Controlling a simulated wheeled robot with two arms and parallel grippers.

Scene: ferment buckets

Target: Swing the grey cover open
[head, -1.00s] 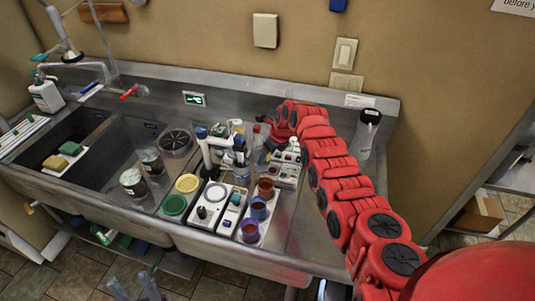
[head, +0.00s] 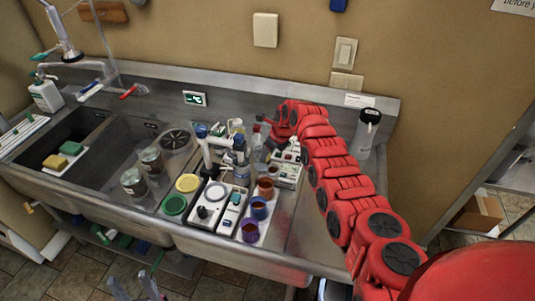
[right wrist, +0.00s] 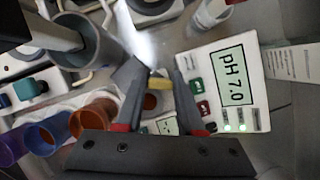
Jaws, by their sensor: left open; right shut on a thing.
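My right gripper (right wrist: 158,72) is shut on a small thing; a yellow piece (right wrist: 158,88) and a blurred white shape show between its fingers. In the head view this gripper (head: 262,152) is among the bench instruments, partly hidden by clutter. A white pH meter (right wrist: 224,85) reading 7.0 lies right of the fingers. A grey cylindrical holder (right wrist: 92,48) stands left of them, and it also shows in the head view (head: 240,175). I cannot tell which piece is the grey cover. My left gripper (head: 135,287) is open and empty at the bottom edge.
Orange (head: 265,188), blue (head: 259,207) and purple (head: 250,230) cups stand on a tray near the front. A white stirrer (head: 208,207) and green and yellow lids are left of them. A bottle (head: 366,132) stands behind my right arm. The right counter is partly clear.

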